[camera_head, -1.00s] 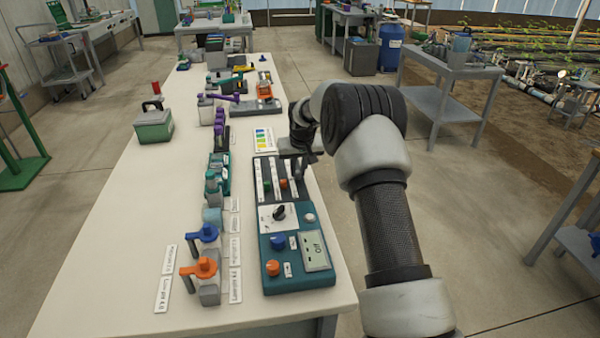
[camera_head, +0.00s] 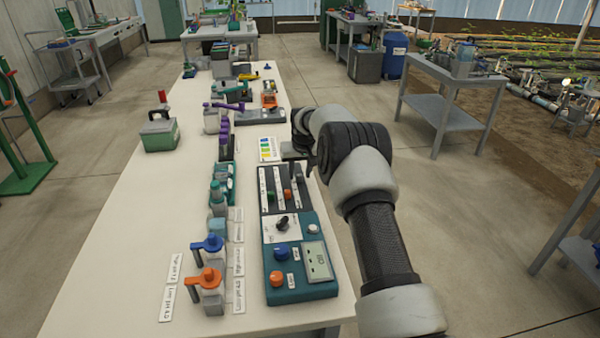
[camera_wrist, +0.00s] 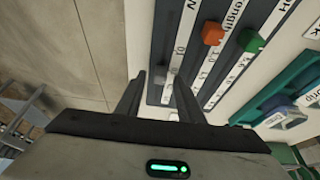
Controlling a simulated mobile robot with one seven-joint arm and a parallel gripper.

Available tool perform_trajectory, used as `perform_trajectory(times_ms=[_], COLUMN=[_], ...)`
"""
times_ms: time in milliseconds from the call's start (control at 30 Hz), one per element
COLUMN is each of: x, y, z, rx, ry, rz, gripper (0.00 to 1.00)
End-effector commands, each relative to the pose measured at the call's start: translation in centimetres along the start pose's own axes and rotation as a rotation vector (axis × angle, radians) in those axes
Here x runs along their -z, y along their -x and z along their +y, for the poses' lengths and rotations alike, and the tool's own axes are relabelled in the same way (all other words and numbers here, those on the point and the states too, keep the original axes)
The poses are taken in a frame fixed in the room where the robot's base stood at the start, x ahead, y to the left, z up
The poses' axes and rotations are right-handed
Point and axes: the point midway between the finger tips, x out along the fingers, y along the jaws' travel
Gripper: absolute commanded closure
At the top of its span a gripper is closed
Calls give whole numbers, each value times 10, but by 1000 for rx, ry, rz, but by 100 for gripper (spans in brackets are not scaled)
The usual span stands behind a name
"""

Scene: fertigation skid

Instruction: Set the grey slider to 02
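The dark slider panel (camera_head: 283,188) lies on the white bench, with a green knob (camera_head: 270,197) and an orange knob (camera_head: 287,193) showing. In the wrist view, the grey slider (camera_wrist: 168,86) appears as a light grey knob at the near end of its white scale strip. The orange knob (camera_wrist: 212,33) and green knob (camera_wrist: 251,40) sit on neighbouring strips. My gripper (camera_wrist: 160,77) is open, its fingertips apart at the grey slider, which shows between them, nearer the right finger. Contact cannot be told. The scale marks are too blurred to read surely. In the head view my arm hides the grey slider.
A teal control box (camera_head: 298,262) with a dark dial, blue and orange buttons and a display adjoins the panel. Bottles with blue and orange valve handles (camera_head: 208,278) stand to the left. A green box (camera_head: 159,134) stands farther left.

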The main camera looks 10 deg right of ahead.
Motion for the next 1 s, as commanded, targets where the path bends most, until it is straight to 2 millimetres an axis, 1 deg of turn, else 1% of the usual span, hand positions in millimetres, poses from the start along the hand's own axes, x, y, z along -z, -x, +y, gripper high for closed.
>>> perform_trajectory(times_ms=[167, 267, 367, 600, 800, 900, 1000], x=[0, 1, 1, 1, 1, 1, 0], y=[4, 15, 35, 94, 139, 155, 166], z=[0, 0, 0, 0, 0, 0, 0], rx=[0, 0, 0, 0, 0, 0, 0], ry=[0, 0, 0, 0, 0, 0, -1], rz=[0, 1, 2, 2, 2, 2, 1], gripper=[66, 66, 66, 66, 66, 66, 66])
